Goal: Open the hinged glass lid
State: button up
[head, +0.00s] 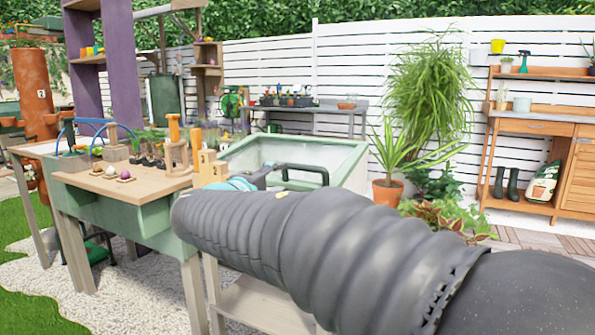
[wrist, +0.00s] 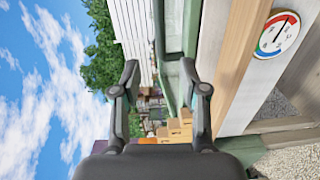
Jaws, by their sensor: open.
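The glass lid (head: 285,150) has a pale green frame and lies over a green box behind the worktable in the head view; it looks closed. Its near edge is partly hidden by my arm and gripper. Green framing (wrist: 174,35) shows between and beyond the fingers, close to the right finger. I cannot tell whether it touches.
A worktable (head: 125,184) with pots, tools and bulbs stands at the left. A potted plant (head: 388,190) stands right of the box. A round thermometer (wrist: 278,35) sits on wood at the right of the wrist view. A wooden potting bench (head: 540,125) stands far right.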

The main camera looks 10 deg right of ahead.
aim_at(300, 168)
jog(key=x, duration=1.2)
jog(key=shift+w+d+f+p, duration=0.1)
jog(key=shift+p, duration=0.2)
grip_shut()
